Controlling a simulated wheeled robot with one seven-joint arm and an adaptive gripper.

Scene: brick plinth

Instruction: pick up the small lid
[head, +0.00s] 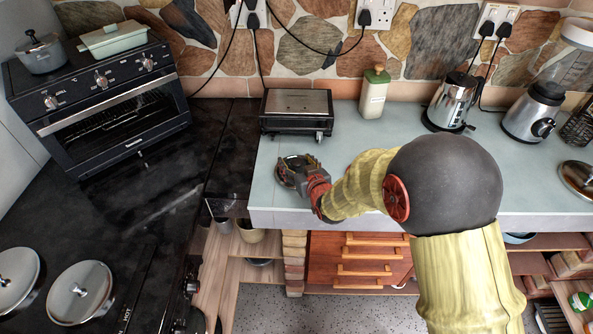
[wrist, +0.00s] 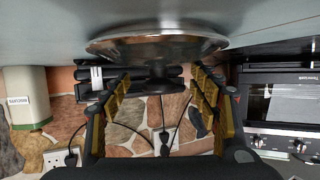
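A small round metal lid (head: 287,166) lies on the pale counter (head: 330,200), left of the middle in the head view, partly hidden by my gripper (head: 305,172). In the wrist view, which looks upside down, the shiny lid (wrist: 157,40) shows edge-on against the counter, with its dark knob pointing into the space between the fingers. My gripper (wrist: 160,84) is open, with one finger on each side of the knob. I see no clear contact between the fingers and the knob.
A toaster-like appliance (head: 296,112) stands just behind the lid. A cream bottle (head: 373,95), a kettle (head: 450,102) and a blender (head: 535,112) stand along the wall. Another lid (head: 578,178) lies at the far right. A black oven (head: 105,100) stands at left.

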